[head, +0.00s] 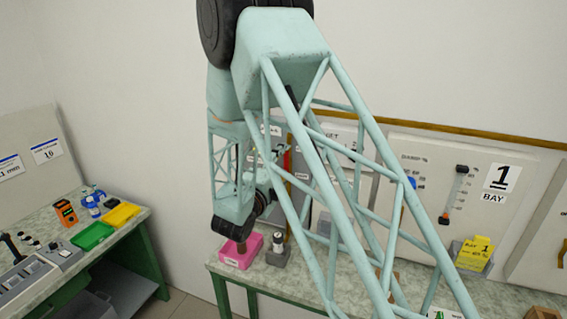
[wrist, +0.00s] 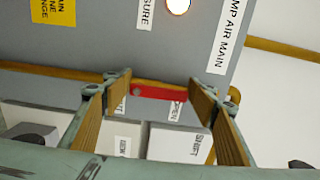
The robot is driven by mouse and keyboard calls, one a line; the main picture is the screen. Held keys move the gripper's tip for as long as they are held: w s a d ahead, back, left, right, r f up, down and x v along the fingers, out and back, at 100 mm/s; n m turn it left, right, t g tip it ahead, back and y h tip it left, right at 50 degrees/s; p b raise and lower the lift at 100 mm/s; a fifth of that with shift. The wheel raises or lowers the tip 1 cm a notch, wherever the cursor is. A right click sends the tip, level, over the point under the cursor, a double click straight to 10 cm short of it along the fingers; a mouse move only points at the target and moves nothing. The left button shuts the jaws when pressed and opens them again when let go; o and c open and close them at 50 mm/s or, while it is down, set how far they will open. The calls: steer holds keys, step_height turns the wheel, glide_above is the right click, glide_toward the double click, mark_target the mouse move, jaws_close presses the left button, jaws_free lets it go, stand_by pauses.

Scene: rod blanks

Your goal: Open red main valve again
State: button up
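The red valve handle (wrist: 157,92) shows in the wrist view as a short red bar on the yellow pipe (wrist: 60,70), between and beyond my fingers. It lies nearly along the pipe. A small white label (wrist: 176,108), partly hidden, sits just below it. My gripper (wrist: 162,88) is open, with one finger on each side of the handle and a gap to it on the left. I cannot tell whether the right finger touches it. In the head view my arm's lattice links hide most of the gripper and the valve.
A grey panel marked "AIR MAIN" (wrist: 205,25) with a round gauge is above the pipe; pale boxes (wrist: 175,142) are below. In the head view, a pink tray (head: 238,258), a grey holder (head: 277,257) and a yellow Bay 1 block (head: 474,252) stand on the bench.

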steer(key=shift+o, duration=1.2)
steer(key=v, duration=1.2)
